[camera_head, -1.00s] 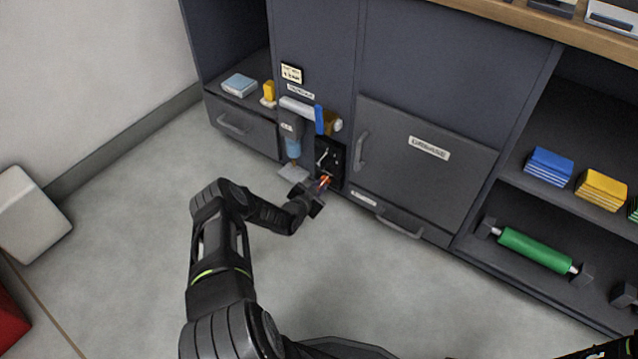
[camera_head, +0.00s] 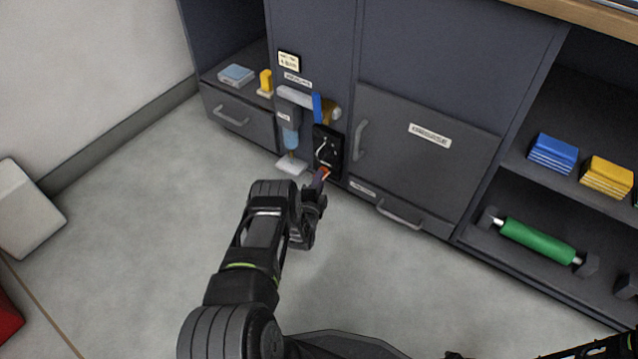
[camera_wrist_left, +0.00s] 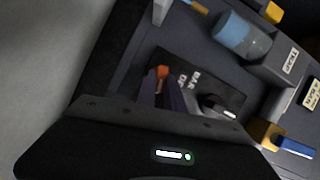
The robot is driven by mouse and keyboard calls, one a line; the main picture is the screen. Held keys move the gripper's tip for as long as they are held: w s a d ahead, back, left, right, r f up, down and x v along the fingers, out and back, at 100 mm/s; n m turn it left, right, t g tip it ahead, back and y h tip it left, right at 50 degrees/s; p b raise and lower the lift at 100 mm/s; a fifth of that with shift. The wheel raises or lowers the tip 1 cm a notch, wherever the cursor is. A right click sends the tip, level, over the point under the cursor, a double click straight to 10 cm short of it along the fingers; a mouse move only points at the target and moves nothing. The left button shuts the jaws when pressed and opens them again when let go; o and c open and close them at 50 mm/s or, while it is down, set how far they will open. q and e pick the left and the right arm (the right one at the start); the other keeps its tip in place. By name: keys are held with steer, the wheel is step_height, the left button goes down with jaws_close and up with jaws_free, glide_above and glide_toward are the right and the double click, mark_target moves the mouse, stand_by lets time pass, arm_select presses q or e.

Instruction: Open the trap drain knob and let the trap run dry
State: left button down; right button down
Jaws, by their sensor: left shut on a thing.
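The trap (camera_head: 290,138) has a grey head and a clear bluish bowl, and hangs on the cabinet front. It also shows in the left wrist view (camera_wrist_left: 242,36), beside a TRAP label. A small black panel (camera_head: 328,145) is mounted to its right. The orange-red drain knob (camera_head: 325,172) is at the panel's lower edge; its tip shows in the left wrist view (camera_wrist_left: 161,73). My left gripper (camera_head: 322,178) is shut on the knob, and its fingers hide most of it. The fluid level in the bowl cannot be made out. My right gripper is out of view.
A pale tray (camera_head: 291,164) lies below the trap. A blue lever (camera_head: 318,107) sits above the panel. A drawer handle (camera_head: 399,215) and a door handle (camera_head: 360,140) stick out on the right. Open floor (camera_head: 150,240) lies to the left.

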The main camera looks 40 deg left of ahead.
arm_select(q)
steer(key=shift+f+m+t+y+b, duration=0.15)
steer(key=shift+m+t+y+b, duration=0.3)
steer(key=shift+m+b, duration=0.75)
steer(key=c, duration=1.4)
jaws_free()
steer(key=shift+c, duration=0.2)
steer(key=p+v, duration=0.7)
steer(key=p, duration=0.4)
steer(key=shift+s, duration=0.4)
